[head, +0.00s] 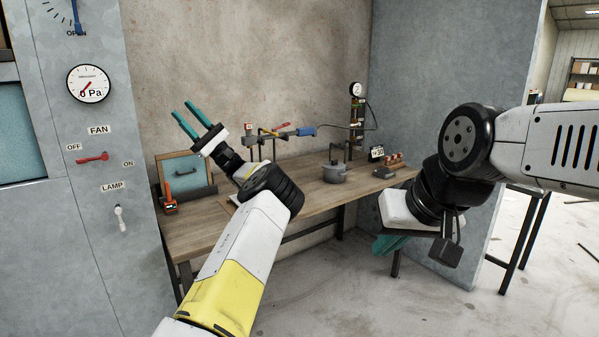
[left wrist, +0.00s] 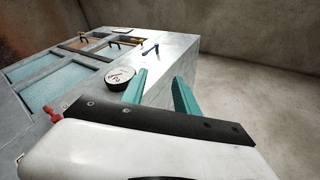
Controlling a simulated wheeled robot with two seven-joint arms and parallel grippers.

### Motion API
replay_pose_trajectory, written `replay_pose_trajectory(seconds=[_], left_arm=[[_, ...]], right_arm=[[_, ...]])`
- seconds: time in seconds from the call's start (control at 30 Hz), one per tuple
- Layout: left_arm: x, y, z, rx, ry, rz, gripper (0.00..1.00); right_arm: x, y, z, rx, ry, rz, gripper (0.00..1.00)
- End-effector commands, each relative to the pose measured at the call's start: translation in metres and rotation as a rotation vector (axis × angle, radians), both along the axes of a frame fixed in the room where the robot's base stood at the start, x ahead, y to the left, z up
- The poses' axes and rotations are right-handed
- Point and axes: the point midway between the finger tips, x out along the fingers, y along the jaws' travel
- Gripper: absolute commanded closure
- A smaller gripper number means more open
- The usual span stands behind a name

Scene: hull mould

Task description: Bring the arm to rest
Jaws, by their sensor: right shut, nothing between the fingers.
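My left gripper (head: 181,108) is raised above the left part of the workbench (head: 310,197) in the head view, teal fingers pointing up and left. Its two fingers are apart and nothing is between them. The left wrist view shows the same open fingers (left wrist: 159,75) in front of the grey cabinet. My right gripper (head: 388,244) hangs low at the right, in front of the bench's right end. Its teal fingers are shut and empty, partly hidden by the white wrist body.
The grey cabinet (head: 70,140) at left carries a pressure gauge (head: 89,84), a red fan lever (head: 92,158) and a white lamp lever (head: 121,218). A grey pot (head: 334,174) and a clamp stand (head: 357,110) are on the bench. Floor in front is clear.

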Motion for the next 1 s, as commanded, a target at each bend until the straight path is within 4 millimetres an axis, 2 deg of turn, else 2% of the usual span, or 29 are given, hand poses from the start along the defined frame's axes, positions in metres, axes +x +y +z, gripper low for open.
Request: replay_pose_trajectory(seconds=[0.03, 0.13, 0.2, 0.3, 0.43, 0.57, 0.7, 0.83, 1.0], left_arm=[[-0.021, 0.037, 0.005, -0.105, -0.030, 0.038, 0.64], [-0.063, 0.102, -0.006, -0.338, -0.092, 0.092, 0.64], [-0.096, 0.140, -0.023, -0.517, -0.148, 0.123, 0.64], [-0.139, 0.174, -0.055, -0.765, -0.234, 0.148, 0.64], [-0.185, 0.187, -0.101, -1.076, -0.358, 0.151, 0.64], [-0.220, 0.169, -0.143, -1.367, -0.488, 0.127, 0.64], [-0.249, 0.124, -0.171, -1.656, -0.631, 0.076, 0.64], [-0.271, 0.069, -0.182, -1.898, -0.760, 0.010, 0.64], [-0.303, -0.012, -0.176, -2.173, -0.918, -0.095, 0.64]], right_arm=[[0.000, 0.000, 0.000, 0.000, 0.000, 0.000, 1.00], [0.000, 0.000, 0.000, 0.000, 0.000, 0.000, 1.00], [0.000, 0.000, 0.000, 0.000, 0.000, 0.000, 1.00], [0.000, 0.000, 0.000, 0.000, 0.000, 0.000, 1.00], [0.000, 0.000, 0.000, 0.000, 0.000, 0.000, 1.00], [0.000, 0.000, 0.000, 0.000, 0.000, 0.000, 1.00], [0.000, 0.000, 0.000, 0.000, 0.000, 0.000, 1.00], [0.000, 0.000, 0.000, 0.000, 0.000, 0.000, 1.00], [0.000, 0.000, 0.000, 0.000, 0.000, 0.000, 1.00]])
